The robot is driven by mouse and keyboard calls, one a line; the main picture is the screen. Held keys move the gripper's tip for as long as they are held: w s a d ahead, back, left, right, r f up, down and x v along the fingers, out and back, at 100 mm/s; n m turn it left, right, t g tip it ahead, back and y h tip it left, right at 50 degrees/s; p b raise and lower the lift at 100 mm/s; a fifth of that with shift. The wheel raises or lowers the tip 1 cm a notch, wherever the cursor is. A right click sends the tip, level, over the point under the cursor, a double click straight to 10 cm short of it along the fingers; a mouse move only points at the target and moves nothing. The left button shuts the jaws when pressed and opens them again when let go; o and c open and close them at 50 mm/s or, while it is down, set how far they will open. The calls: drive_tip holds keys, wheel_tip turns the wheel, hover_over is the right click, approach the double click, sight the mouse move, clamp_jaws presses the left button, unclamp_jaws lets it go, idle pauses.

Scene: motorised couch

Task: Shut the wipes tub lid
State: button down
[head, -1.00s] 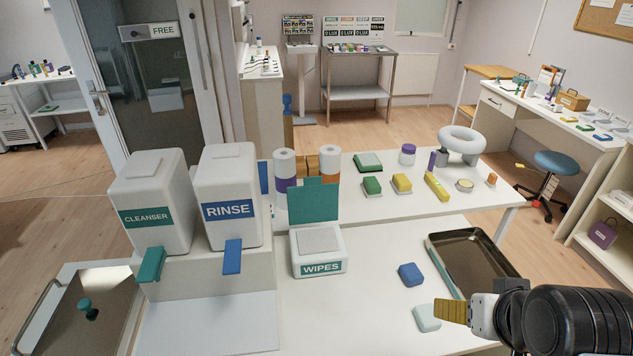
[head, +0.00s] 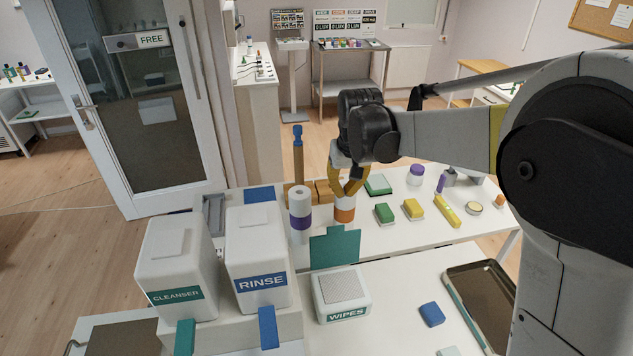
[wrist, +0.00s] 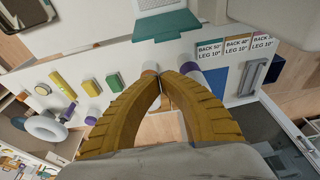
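The white wipes tub (head: 343,310) stands on the front white table, with a grey textured patch on top. Its teal lid (head: 335,248) stands open and upright at the tub's back edge. In the wrist view the teal lid (wrist: 166,25) shows at the top beyond my fingertips, with part of the tub (wrist: 158,6) cut off by the frame edge. My gripper (head: 348,193) is above the back table, behind the lid and apart from it. Its yellow fingers meet at the tips in the wrist view (wrist: 161,76), with nothing seen between them.
Cleanser (head: 178,262) and rinse (head: 257,258) dispensers stand left of the tub. A purple-banded roll (head: 300,212) and an orange-banded roll (head: 344,213) stand behind the lid, near my gripper. A blue block (head: 431,314) and a dark tray (head: 487,291) lie right.

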drive_tip(key=w+a, duration=0.2)
drive_tip(key=b, duration=0.2)
hover_over(335, 247)
drive_tip(key=w, duration=0.4)
drive_tip(key=s+x, duration=0.2)
drive_tip(key=x, duration=0.7)
drive_tip(key=shift+s+d+f, duration=0.2)
drive_tip(key=shift+d+f, duration=0.2)
drive_tip(key=shift+f, duration=0.25)
drive_tip(key=shift+s, duration=0.1)
